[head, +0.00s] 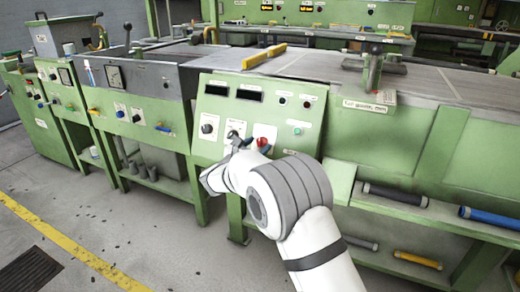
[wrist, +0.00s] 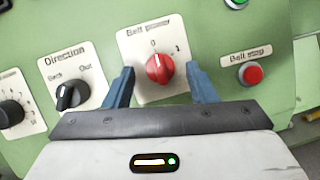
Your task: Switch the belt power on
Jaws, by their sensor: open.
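The belt power switch is a red rotary knob (wrist: 159,69) on a white plate marked 0 and 1, seen in the wrist view. Its pale mark points up towards the 0. My gripper (wrist: 160,72) is open, with one blue finger on each side of the knob. Gaps show between the fingers and the knob, and I cannot tell how deep the tips reach.
The red belt stop button (wrist: 251,74) is close to the right finger. The black direction knob (wrist: 69,97) is to the left, with another black knob (wrist: 11,113) beyond it. A green button (head: 297,131) is on the panel's right. The grey belt (head: 320,64) lies behind.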

